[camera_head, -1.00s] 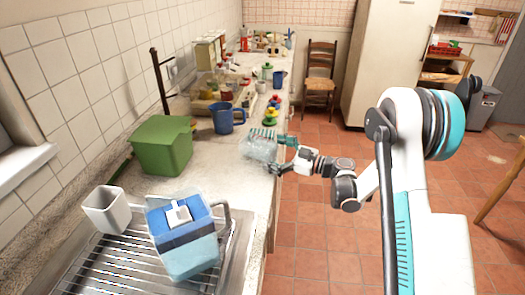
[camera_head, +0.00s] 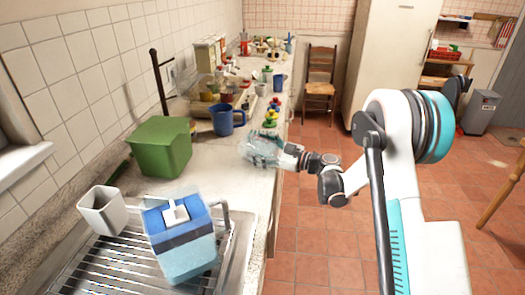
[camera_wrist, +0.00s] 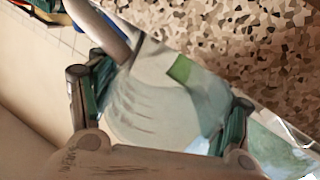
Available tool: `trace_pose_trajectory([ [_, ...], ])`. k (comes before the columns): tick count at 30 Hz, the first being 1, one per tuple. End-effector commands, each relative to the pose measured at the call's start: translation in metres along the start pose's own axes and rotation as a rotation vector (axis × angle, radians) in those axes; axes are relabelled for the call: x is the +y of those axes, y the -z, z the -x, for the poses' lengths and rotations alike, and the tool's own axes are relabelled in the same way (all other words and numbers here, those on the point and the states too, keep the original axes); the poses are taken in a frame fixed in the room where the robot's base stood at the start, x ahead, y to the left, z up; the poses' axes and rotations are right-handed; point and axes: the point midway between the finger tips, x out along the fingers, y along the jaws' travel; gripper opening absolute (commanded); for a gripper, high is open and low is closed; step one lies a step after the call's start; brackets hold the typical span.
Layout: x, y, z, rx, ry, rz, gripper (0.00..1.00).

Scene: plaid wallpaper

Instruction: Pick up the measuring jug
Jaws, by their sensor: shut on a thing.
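The measuring jug (camera_head: 256,148) is a clear, see-through vessel on the counter near its front edge in the head view. My gripper (camera_head: 274,153) reaches it from the right, with its fingers around the jug. In the wrist view, the clear jug body (camera_wrist: 150,95) with ribbed marks fills the space between the two dark green finger pads of my gripper (camera_wrist: 165,108). My gripper is shut on it. The jug's far side and base are hard to make out through the clear material, and I cannot tell whether it touches the counter.
A blue jug (camera_head: 222,120) and a green bin (camera_head: 160,148) stand left of the measuring jug. A colourful ring stacker (camera_head: 271,115) is close behind it. A blue carton (camera_head: 181,240) and white cup (camera_head: 101,211) are on the near drainer (camera_head: 95,265). Open floor lies right.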

Motion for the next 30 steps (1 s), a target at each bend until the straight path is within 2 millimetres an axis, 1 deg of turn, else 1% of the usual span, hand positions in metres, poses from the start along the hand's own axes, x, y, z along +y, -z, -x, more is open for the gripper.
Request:
trace_pose_trajectory([
  [8, 0.0, 0.001, 0.0, 0.0, 0.0, 0.0, 0.42],
  [11, 0.002, 0.006, 0.0, 0.0, 0.0, 0.0, 0.42],
  [14, 0.004, 0.015, 0.0, 0.0, 0.0, 0.0, 0.42],
  [17, 0.007, 0.029, 0.0, 0.0, 0.0, 0.0, 0.42],
  [20, 0.012, 0.048, 0.0, 0.0, 0.0, 0.0, 0.42],
  [30, 0.031, 0.128, 0.0, 0.001, 0.001, 0.0, 0.42],
])
